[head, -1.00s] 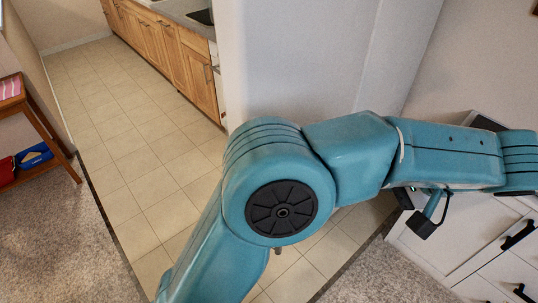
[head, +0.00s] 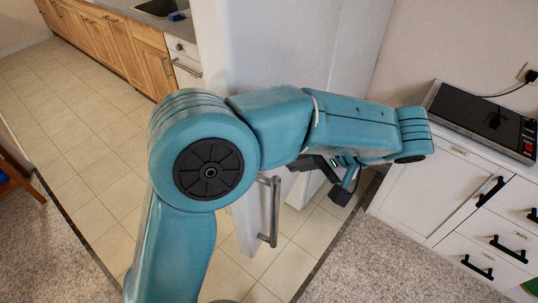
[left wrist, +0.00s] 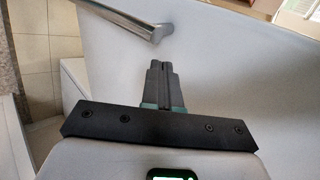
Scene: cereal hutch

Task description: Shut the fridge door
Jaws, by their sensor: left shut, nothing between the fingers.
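The fridge (head: 285,45) is the tall pale body in the middle of the head view, partly hidden by my left arm. Its door (head: 240,220) shows below the arm, standing out from the body, with a vertical metal bar handle (head: 274,210). How far open it is, I cannot tell. In the left wrist view my left gripper (left wrist: 165,70) is shut and empty, its fingertips in front of a smooth pale panel (left wrist: 235,80). The metal handle (left wrist: 130,20) is just beyond them at the upper left; contact is unclear. My right gripper is not in view.
White cabinets (head: 440,195) with black handles and a dark-topped appliance (head: 485,118) stand at the right. Wooden kitchen cabinets (head: 115,45) line the back left. Tiled floor (head: 75,125) is open on the left, with grey carpet (head: 40,240) in front.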

